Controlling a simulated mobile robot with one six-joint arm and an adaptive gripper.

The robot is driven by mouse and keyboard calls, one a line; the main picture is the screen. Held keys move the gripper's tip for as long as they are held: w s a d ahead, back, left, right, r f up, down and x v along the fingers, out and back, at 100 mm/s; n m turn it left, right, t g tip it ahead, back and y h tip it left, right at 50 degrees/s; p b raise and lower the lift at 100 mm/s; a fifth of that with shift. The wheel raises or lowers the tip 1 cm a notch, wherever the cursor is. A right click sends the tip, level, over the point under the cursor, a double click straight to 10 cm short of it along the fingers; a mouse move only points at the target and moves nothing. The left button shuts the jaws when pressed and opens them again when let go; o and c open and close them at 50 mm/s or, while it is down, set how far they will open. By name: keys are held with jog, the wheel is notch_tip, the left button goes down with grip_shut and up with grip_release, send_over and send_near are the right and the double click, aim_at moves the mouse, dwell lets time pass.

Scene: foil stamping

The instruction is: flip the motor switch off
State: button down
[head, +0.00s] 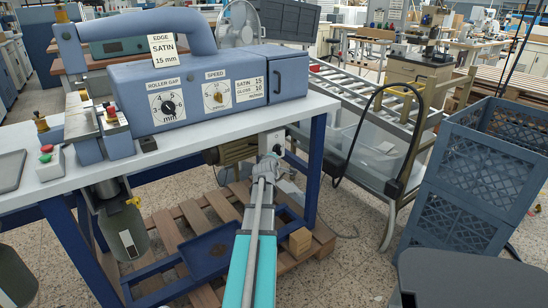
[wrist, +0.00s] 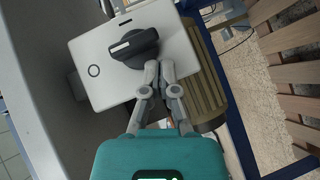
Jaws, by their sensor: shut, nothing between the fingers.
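The motor switch is a light grey box (wrist: 88,45) with a black rotary knob (wrist: 135,47) in the wrist view. A ring mark and a short dark bar mark are on its face. The knob's white stripe points left, between the two marks and nearer the ring. My gripper (wrist: 160,68) is shut and empty, its tips at the knob's lower right edge; I cannot tell whether they touch. In the head view my gripper (head: 267,168) is below the bench top, in front of the switch box (head: 271,141), whose knob is hidden there.
A ribbed brown motor (wrist: 203,75) is right beside the box. The bench's blue leg (head: 315,170) stands to the right, and a wooden pallet (head: 190,222) lies below. A roller conveyor (head: 365,100) and blue crates (head: 480,180) are further right. The floor between them is partly open.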

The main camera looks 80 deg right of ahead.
jog(key=w+a, duration=0.1)
jog(key=a, duration=1.1)
jog(key=shift+w+a, duration=0.2)
jog(key=shift+a, duration=0.05)
dwell(0.5)
